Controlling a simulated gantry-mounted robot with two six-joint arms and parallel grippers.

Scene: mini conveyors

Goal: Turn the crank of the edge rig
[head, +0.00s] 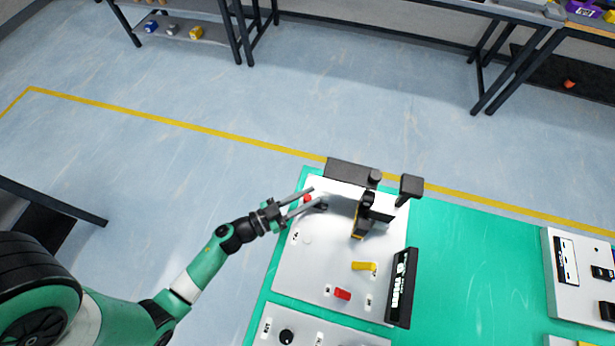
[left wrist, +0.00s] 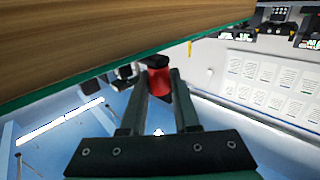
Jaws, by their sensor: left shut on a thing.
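The edge rig is a pale panel (head: 328,262) near the edge of a green-topped bench. A red grip (head: 307,198), seemingly the crank's handle, shows at its upper left. My left gripper (head: 308,199) reaches in from the left with its fingers on either side of this grip, shut on it. The left wrist view shows the red cylinder (left wrist: 159,80) between the fingertips of my left gripper (left wrist: 160,78), with a dark part at its upper end. The crank's arm is mostly hidden, and its angle cannot be told. My right gripper is not in view.
The panel also carries a black block (head: 352,172), a dark upright part (head: 366,208), a yellow handle (head: 364,266), a red switch (head: 342,294) and a black display box (head: 402,288). Bare green bench top (head: 470,265) lies to the right, before another pale panel (head: 575,285).

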